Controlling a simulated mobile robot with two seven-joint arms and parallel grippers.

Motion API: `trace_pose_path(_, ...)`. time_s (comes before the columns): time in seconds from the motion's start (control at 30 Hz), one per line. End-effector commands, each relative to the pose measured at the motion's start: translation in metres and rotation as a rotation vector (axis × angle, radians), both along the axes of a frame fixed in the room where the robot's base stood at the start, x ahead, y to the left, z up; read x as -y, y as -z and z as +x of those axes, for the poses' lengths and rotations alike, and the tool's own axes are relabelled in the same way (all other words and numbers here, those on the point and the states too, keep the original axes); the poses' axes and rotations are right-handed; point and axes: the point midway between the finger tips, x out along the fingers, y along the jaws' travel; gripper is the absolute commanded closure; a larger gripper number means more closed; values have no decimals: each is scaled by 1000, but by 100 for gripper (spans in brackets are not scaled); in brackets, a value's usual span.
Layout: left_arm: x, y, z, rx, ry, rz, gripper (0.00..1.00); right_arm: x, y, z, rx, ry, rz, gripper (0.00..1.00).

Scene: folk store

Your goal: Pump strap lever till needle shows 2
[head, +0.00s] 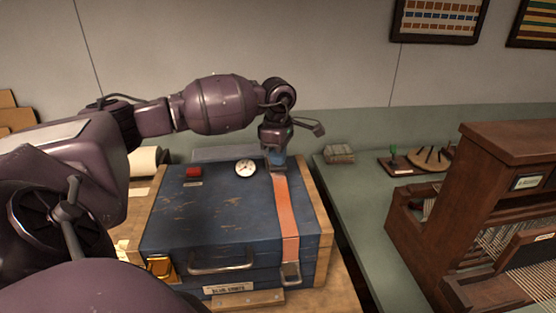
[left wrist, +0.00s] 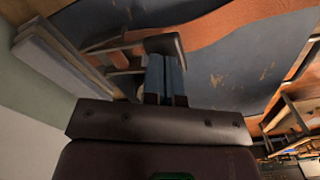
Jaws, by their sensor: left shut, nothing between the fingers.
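A blue worn case (head: 195,215) lies on a wooden base, with an orange strap (head: 288,215) running over its right side. The strap also shows in the left wrist view (left wrist: 225,32). A round white gauge (head: 245,168) sits on the lid; its needle reading is too small to tell. My left gripper (head: 277,164) is shut and empty at the strap's far end. In the left wrist view its blue fingers (left wrist: 166,72) reach a dark grey bar (left wrist: 163,44), seemingly the lever; contact is unclear. My right gripper is out of view.
A metal buckle (head: 290,273), a handle (head: 222,263) and a brass latch (head: 161,268) are at the front. A wooden loom (head: 470,200) stands right, beyond bare green tabletop (head: 360,205).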

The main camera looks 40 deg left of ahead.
Motion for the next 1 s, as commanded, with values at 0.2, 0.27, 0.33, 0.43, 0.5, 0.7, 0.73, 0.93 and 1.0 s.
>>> trace_pose_path(0.2,1,11,-1,-2,0,0,100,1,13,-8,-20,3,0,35)
trace_pose_path(0.27,1,14,-1,-2,0,0,100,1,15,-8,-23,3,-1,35)
trace_pose_path(0.33,1,15,-2,-3,0,1,100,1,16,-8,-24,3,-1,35)
trace_pose_path(0.43,1,14,-1,-1,0,1,100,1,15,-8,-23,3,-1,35)
trace_pose_path(0.5,1,13,-1,-1,0,1,100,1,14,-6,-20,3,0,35)
trace_pose_path(0.7,1,0,-1,2,0,1,100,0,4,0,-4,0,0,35)
trace_pose_path(0.73,1,-3,-1,1,0,2,100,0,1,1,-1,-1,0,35)
trace_pose_path(0.93,1,-23,-1,1,0,0,100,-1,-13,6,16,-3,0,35)
trace_pose_path(1.0,1,-29,-1,1,0,0,100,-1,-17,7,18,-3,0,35)
